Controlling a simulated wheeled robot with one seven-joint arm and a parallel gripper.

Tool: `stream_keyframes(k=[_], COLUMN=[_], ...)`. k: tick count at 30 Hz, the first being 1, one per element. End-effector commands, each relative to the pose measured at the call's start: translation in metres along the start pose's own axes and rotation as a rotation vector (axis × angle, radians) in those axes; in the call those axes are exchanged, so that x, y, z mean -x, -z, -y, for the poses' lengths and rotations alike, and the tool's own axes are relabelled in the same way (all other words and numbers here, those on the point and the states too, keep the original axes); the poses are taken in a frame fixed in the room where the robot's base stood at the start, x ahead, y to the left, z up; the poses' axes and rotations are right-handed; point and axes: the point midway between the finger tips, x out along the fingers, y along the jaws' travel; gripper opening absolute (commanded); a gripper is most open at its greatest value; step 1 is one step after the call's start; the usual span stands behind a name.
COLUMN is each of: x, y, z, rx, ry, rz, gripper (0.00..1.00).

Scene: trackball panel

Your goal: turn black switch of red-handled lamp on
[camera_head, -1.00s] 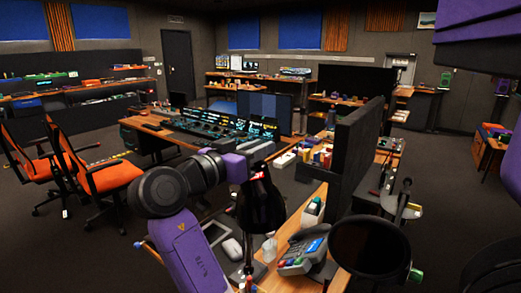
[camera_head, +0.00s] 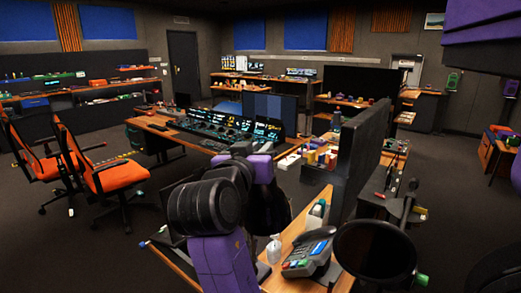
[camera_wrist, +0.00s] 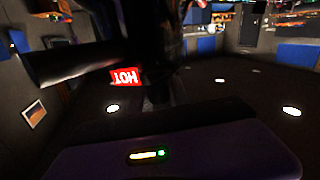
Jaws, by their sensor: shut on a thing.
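My gripper (camera_wrist: 160,92) is in the wrist view, above its purple and black housing with a small lit strip. It is shut on a dark part of a black lamp. The lamp's black body (camera_wrist: 75,65) fills the upper left and carries a red HOT label (camera_wrist: 125,76). The switch and a red handle cannot be made out there. In the head view my arm hides most of the gripper and the held lamp. Another black round lamp head (camera_head: 375,250), with a green tip (camera_head: 416,275), stands at the lower right.
A wooden desk (camera_head: 290,240) with a grey phone (camera_head: 310,258) lies right of my arm. A dark partition (camera_head: 358,160) stands behind it. Orange chairs (camera_head: 122,178) are at left. Open floor (camera_head: 110,250) lies at lower left.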

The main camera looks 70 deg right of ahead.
Motion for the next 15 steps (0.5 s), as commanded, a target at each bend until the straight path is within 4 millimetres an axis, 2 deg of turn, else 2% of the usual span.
stream_keyframes(k=[6,7,9,10,15], x=[0.0002,0.0002,0.0002,0.0002,0.0001], y=[0.0003,0.0003,0.0003,0.0003,0.0001], z=[-0.0001,-0.0001,0.0,0.0,0.0], rx=[0.0,0.0,0.0,0.0,0.0], ry=[0.0,0.0,-0.001,-0.001,-0.001], rz=[-0.001,-0.001,-0.001,0.0,0.0], gripper=[0.0,0.25,0.39,0.43,0.43])
